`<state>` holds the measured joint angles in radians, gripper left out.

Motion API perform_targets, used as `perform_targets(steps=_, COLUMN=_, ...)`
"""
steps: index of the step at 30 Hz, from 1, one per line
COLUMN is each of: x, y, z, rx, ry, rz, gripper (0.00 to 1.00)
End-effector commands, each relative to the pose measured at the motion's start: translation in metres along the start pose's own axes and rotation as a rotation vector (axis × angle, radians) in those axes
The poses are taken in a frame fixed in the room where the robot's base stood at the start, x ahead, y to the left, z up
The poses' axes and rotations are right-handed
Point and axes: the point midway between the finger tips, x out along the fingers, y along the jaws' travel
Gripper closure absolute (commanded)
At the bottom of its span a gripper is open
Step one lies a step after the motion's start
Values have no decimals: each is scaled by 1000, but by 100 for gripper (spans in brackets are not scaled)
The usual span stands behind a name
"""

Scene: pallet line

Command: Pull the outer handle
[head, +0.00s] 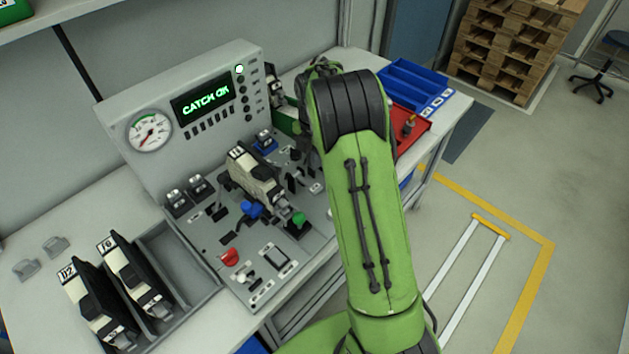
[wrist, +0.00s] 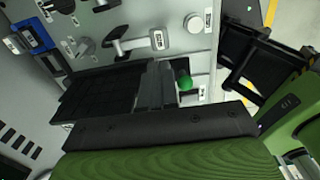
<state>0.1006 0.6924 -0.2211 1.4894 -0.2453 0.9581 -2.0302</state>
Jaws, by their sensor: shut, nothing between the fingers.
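A dark lever handle (wrist: 128,44) with a white label beside it stands on the grey console panel in the wrist view. Dark levers (head: 292,181) also show in the head view, left of my green arm. I cannot tell which handle is the outer one. In the wrist view my gripper (wrist: 156,84) is shut and empty. Its dark fingers show below the lever, apart from it in the picture. A green knob (wrist: 185,83) is just right of the fingers; it also shows in the head view (head: 298,218). In the head view my arm hides the gripper.
The console has a gauge (head: 149,132) and a display (head: 203,97) reading "CATCH OK". A beige and black module (head: 256,176) sits mid-panel. More modules (head: 133,277) stand at front left. A blue bin (head: 413,88) and a red tray (head: 410,124) lie behind my arm.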

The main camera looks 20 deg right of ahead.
Motion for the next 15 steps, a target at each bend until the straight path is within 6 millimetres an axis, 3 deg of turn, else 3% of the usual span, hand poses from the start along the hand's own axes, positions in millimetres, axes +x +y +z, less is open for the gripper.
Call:
perform_targets(steps=9, x=67, y=-1, z=-1, rx=1, ry=2, rz=-3, gripper=100)
perform_targets(steps=15, x=85, y=0, z=0, rx=0, ry=0, rz=0, gripper=100)
